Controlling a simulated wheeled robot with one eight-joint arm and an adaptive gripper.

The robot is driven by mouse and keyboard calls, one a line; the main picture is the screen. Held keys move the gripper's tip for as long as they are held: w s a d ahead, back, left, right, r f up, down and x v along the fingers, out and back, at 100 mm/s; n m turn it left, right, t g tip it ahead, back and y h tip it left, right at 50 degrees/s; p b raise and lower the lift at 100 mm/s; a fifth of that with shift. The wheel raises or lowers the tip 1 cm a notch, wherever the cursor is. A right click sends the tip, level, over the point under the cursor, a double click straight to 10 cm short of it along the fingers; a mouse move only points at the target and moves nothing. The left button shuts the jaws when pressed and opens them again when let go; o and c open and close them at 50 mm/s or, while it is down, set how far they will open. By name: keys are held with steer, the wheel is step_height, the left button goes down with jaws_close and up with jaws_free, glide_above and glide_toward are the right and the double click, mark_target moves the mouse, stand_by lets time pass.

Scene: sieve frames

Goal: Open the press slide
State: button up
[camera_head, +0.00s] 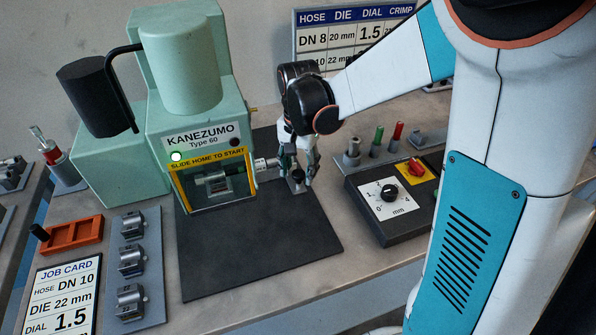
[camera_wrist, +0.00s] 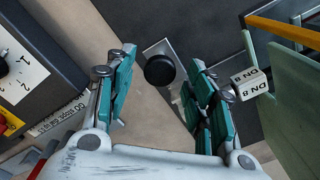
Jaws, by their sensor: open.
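The pale green press (camera_head: 190,120) stands at the back left, marked KANEZUMO Type 60 and SLIDE HOME TO START. A die shows in its yellow-framed front opening (camera_head: 218,185). To the right of the press, a round black knob (camera_head: 298,175) stands on a metal slide plate. In the wrist view the knob (camera_wrist: 159,70) and the bare slide plate (camera_wrist: 155,47) show between my fingers. My gripper (camera_head: 299,163) points down over the knob; in the wrist view my gripper (camera_wrist: 160,60) is open, one finger on each side with gaps.
A white DN 8 tag (camera_wrist: 250,84) is close beside my right finger in the wrist view, near the press side. A dial box (camera_head: 392,200) stands to the right, with a die rack (camera_head: 130,265) and job card (camera_head: 66,297) at left. The dark mat (camera_head: 255,250) in front is clear.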

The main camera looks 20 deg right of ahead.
steer(key=shift+f, duration=0.3)
jaws_close()
steer(key=s+p, duration=0.2)
steer(key=s, duration=1.4)
steer(key=shift+s, duration=0.4)
jaws_free()
steer(key=shift+r, duration=0.1)
